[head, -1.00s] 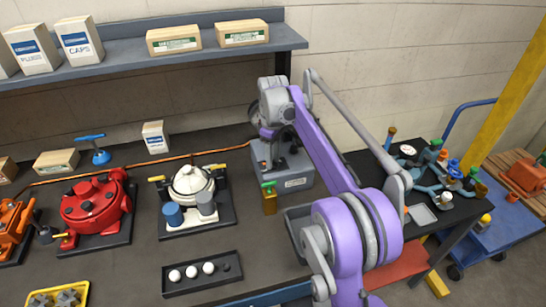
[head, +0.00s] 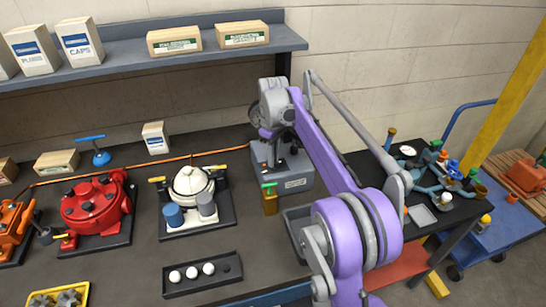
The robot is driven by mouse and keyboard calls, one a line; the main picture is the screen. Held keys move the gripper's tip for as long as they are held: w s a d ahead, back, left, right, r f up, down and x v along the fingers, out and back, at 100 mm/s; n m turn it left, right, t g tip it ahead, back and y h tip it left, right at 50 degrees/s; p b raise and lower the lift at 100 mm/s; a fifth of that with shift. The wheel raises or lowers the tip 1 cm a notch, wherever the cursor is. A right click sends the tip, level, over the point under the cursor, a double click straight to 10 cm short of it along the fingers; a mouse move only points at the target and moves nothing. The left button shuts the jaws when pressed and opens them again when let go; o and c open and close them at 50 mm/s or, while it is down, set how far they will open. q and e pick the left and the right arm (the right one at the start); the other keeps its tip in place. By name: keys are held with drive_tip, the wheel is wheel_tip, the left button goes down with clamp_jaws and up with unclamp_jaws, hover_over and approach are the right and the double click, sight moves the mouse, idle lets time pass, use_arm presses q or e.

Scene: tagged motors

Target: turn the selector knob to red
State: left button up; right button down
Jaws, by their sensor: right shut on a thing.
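A grey control box (head: 296,182) with a pale label on its front stands at the back of the bench, below the right end of the shelf. My right gripper (head: 286,140) comes down over its top from above. It is shut on the selector knob, which is mostly hidden behind the fingers and wrist. I cannot read which colour the knob points to. My left gripper is not in view.
A brass padlock-like block (head: 270,203) with a green top stands in front of the box. Left are a white motor (head: 193,185), a red motor (head: 95,205) and a tray of white balls (head: 203,275). A grey tray (head: 297,228) lies partly under my arm.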

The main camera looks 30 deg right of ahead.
drive_tip(key=m, duration=0.3)
drive_tip(key=shift+d+m+p, duration=0.1)
drive_tip(key=shift+m+p, duration=0.25)
drive_tip(key=shift+m, duration=0.05)
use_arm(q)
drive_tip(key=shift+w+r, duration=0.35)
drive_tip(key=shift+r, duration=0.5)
use_arm(e)
drive_tip(key=shift+m, duration=1.9)
drive_tip(key=c, duration=0.9)
unclamp_jaws()
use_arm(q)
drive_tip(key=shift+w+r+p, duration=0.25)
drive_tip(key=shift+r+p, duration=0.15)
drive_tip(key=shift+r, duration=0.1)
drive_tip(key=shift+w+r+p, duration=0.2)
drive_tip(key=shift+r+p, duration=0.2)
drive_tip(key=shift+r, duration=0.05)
use_arm(e)
wheel_tip(320, 180, up, 11)
